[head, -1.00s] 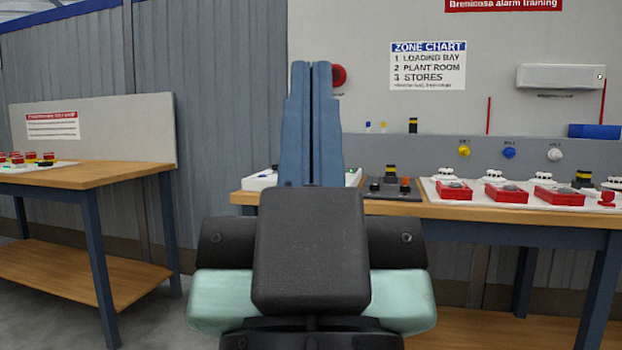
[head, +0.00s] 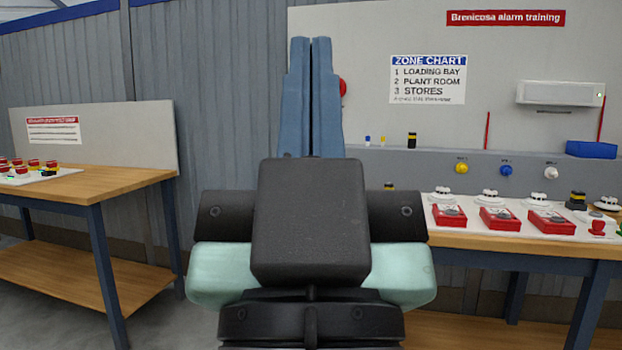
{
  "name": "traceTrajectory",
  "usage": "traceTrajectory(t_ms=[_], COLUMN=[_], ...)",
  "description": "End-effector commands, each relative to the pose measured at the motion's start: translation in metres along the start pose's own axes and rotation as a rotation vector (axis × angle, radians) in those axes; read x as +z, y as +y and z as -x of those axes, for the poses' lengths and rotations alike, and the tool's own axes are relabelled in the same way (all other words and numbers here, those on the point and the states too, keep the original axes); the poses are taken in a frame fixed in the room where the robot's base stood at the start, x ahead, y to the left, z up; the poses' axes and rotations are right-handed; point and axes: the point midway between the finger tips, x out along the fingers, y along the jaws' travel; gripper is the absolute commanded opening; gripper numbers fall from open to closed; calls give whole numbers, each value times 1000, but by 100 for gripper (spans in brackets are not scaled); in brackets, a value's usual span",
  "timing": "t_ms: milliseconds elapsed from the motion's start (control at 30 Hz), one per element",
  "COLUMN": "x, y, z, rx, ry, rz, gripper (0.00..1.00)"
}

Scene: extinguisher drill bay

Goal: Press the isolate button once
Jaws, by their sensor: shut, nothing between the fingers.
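My gripper (head: 311,42) points up in the middle of the head view. Its two blue fingers are together with nothing between them. They stand in front of the grey wall and the edge of the pale wall panel. I cannot pick out an isolate button by any readable label. My arm hides the left part of the right bench, where only a yellow and black top (head: 389,186) shows beside it. The pale wall panel (head: 345,40) carries a red round device (head: 343,88), partly covered by my fingers.
Yellow (head: 461,168), blue (head: 506,170) and white (head: 551,172) round fittings are on the wall. A left bench (head: 110,185) holds red-topped devices (head: 35,163).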

Motion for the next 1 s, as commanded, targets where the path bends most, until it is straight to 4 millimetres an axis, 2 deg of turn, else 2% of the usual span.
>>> traceTrajectory(t_ms=[33, 600, 700, 800, 1000], x=[-26, -157, -172, -179, -178], y=[0, 0, 0, 0, 0], z=[-27, -166, -182, -189, -188], rx=[0, -1, -2, -2, -2], ry=[0, 0, 0, 0, -1], rz=[0, -1, -1, -1, -1], gripper=[0, 0, 0, 0, 0])
